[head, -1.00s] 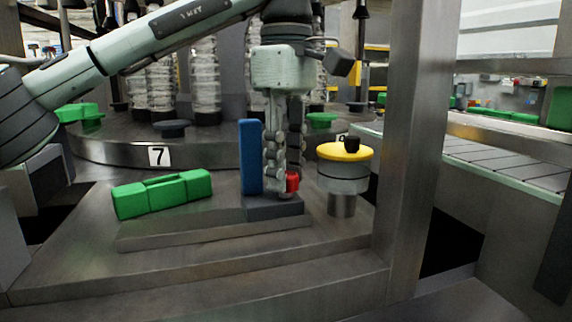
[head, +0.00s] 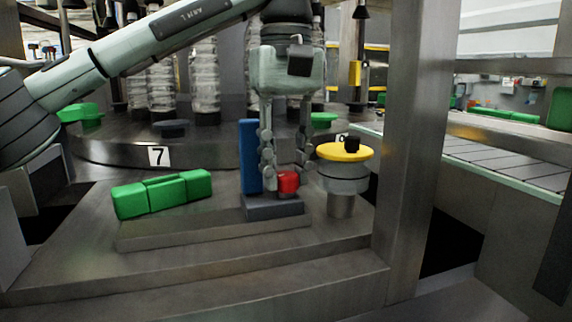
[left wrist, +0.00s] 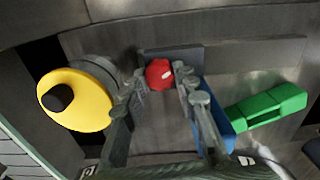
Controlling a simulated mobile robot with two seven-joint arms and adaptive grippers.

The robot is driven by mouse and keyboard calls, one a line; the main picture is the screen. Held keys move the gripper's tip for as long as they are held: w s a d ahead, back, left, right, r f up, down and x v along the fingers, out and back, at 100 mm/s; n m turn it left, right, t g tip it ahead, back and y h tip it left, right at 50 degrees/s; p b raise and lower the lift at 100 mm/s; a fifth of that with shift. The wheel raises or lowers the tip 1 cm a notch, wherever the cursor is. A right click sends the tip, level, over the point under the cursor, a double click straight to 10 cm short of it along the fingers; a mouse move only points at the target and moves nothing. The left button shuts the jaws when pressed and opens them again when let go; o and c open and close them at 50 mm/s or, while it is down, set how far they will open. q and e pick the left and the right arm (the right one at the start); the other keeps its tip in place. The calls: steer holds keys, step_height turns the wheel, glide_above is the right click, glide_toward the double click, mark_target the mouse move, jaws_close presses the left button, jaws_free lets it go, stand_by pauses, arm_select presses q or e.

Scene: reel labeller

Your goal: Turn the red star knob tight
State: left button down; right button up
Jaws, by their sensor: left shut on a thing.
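In the left wrist view the red knob (left wrist: 159,73) lies between the two fingertips (left wrist: 160,76), and the blue plate (left wrist: 216,117) is beside the right-hand finger. My right gripper does not show.
A yellow-topped round post with a black knob (head: 344,152) stands close right of the gripper. A green block-shaped part (head: 162,194) lies on the steel deck to the left. A steel upright (head: 415,150) stands farther right. Clear bottles (head: 205,80) stand behind.

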mark_target(286, 173)
arm_select(q)
steer(key=shift+r, duration=0.1)
stand_by(0.3)
steer(key=c, duration=1.2)
jaws_free()
step_height(286, 173, up, 12)
steer(key=shift+f, duration=0.1)
